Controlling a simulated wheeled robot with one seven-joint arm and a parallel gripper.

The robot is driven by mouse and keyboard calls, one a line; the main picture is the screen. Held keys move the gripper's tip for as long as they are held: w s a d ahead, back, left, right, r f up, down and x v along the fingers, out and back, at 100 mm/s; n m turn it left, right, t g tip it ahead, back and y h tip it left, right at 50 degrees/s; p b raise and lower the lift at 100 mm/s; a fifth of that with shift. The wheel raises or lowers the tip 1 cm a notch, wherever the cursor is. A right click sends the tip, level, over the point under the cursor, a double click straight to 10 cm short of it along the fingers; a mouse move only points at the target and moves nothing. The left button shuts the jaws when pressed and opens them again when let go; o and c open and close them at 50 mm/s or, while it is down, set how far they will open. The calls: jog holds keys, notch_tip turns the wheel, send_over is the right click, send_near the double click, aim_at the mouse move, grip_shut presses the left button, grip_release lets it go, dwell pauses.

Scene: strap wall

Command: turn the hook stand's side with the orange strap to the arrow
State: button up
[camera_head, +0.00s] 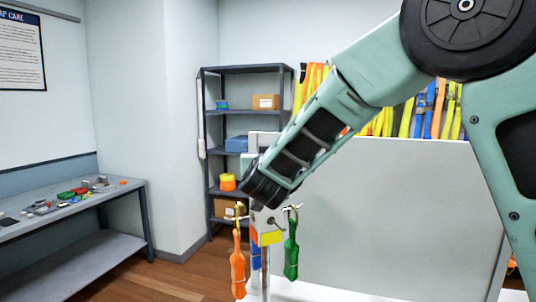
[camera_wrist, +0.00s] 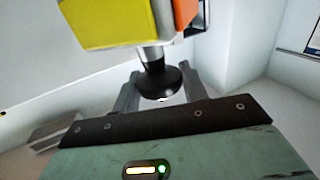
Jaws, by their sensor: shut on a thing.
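The hook stand (camera_head: 265,268) is upright below my forearm, with hooks on its head. The orange strap (camera_head: 237,262) hangs from the hook on the left, and a green strap (camera_head: 291,248) hangs on the right. A yellow patch (camera_head: 271,238) faces the head camera, and a blue strap (camera_head: 256,256) shows partly behind the post. In the wrist view, my gripper (camera_wrist: 160,92) has its two grey fingers on either side of a black knob (camera_wrist: 162,80) and is shut on it. Yellow and orange parts of the stand's head show beyond. I cannot make out the arrow.
A pale panel (camera_head: 400,215) stands right behind the stand, with several straps above it. A dark shelf unit (camera_head: 250,70) with boxes is at the back. A workbench (camera_head: 70,215) with small items is at the left. Bare wooden floor (camera_head: 150,280) lies between.

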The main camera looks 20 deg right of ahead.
jog(key=m+g+h+p, duration=0.1)
jog(key=h, duration=0.1)
jog(key=m+g+h+p, duration=0.1)
jog(key=m+h, duration=0.1)
jog(key=m+g+h+p, duration=0.1)
jog(key=h, duration=0.1)
jog(key=shift+a+r+m, duration=0.1)
jog(key=shift+r+m, duration=0.15)
jog(key=shift+m, duration=0.05)
jog(key=shift+m+g+h+p, duration=1)
jog(key=shift+m+g+h, duration=0.8)
jog(key=shift+g, duration=0.4)
jog(key=shift+g+h, duration=0.4)
jog(key=o, duration=1.4)
jog(key=shift+c, duration=0.2)
jog(key=shift+f, duration=0.1)
